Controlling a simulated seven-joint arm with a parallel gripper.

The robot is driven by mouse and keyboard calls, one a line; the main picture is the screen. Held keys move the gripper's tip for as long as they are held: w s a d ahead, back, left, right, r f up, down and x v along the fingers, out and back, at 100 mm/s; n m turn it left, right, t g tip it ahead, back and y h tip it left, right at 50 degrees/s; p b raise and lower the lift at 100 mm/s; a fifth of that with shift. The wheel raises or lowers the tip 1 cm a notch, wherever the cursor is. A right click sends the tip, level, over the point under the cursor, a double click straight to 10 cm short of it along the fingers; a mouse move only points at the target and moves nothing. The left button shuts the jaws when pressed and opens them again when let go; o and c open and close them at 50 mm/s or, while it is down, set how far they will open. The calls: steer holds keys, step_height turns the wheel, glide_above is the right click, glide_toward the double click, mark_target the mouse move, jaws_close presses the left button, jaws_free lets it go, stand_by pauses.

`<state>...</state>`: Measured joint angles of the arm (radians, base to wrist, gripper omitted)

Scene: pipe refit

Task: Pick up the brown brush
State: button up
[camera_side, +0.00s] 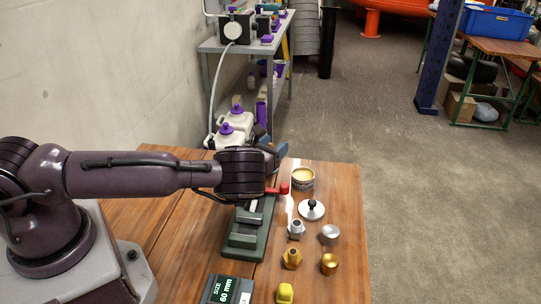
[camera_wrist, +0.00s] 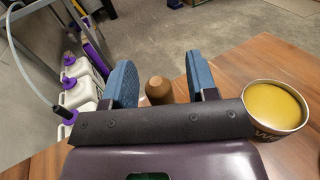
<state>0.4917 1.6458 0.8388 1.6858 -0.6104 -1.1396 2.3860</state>
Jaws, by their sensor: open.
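My gripper (camera_wrist: 159,66) is open, with its two blue fingers apart at the far end of the table. A brown, rounded wooden knob (camera_wrist: 158,89), apparently the brown brush's handle, shows between the fingers in the wrist view. Gaps show on both sides of it; its lower part is hidden behind the dark gripper bar. In the side view, my gripper (camera_side: 273,148) is low at the table's back edge, and I cannot make out the brush there.
An open tin of yellow paste (camera_wrist: 275,108) stands close to the right finger; it also shows in the side view (camera_side: 303,179). A green vise-like block (camera_side: 250,230) and several metal fittings are nearer. White jugs (camera_side: 236,123) stand beyond the table.

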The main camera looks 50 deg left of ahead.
steer(key=shift+w+a, duration=0.1)
steer(key=shift+w, duration=0.2)
jaws_close()
steer(key=shift+r, duration=0.1)
steer(key=shift+r, duration=0.55)
steer(key=s+d+r, duration=0.3)
steer(key=s+r, duration=0.8)
steer(key=s, duration=0.2)
steer(key=shift+s+d+r, duration=0.3)
steer(key=shift+s+r, duration=0.05)
steer(key=shift+r, duration=0.05)
